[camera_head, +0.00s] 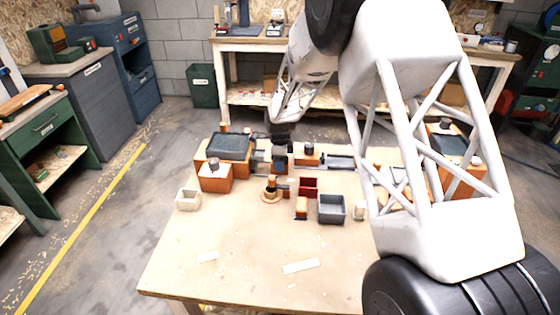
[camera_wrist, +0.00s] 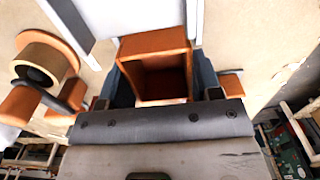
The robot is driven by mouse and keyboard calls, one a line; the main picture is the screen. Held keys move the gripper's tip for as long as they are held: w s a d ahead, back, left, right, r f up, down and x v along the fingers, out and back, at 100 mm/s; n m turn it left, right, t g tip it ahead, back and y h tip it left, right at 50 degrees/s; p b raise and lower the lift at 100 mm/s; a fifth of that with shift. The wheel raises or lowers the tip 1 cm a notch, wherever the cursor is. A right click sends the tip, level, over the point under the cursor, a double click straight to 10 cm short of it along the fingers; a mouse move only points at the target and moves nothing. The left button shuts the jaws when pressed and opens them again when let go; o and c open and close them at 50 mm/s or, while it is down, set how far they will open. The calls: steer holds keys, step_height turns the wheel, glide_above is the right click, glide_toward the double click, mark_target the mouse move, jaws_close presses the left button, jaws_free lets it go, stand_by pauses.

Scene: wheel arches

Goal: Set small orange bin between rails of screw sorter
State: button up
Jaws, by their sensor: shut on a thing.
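My gripper (camera_head: 281,160) points down over the back middle of the workbench, left of centre. In the wrist view, my gripper (camera_wrist: 158,85) is shut on the small orange bin (camera_wrist: 154,42), whose open, empty inside faces the camera. A pale grey rail (camera_wrist: 68,18) of the screw sorter lies to the bin's left and another (camera_wrist: 194,18) to its right; the bin appears between them. I cannot tell whether it touches them or rests on anything. In the head view the bin is mostly hidden by my gripper.
An orange stand with a ring (camera_wrist: 38,68) is close left of my gripper. On the workbench (camera_head: 225,255) are a red bin (camera_head: 308,187), a dark grey bin (camera_head: 332,209), a cream bin (camera_head: 188,200) and an orange box (camera_head: 215,182). The bench's front is mostly clear.

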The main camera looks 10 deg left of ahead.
steer(key=o, duration=1)
steer(key=shift+r, duration=0.1)
steer(key=shift+r, duration=3.8)
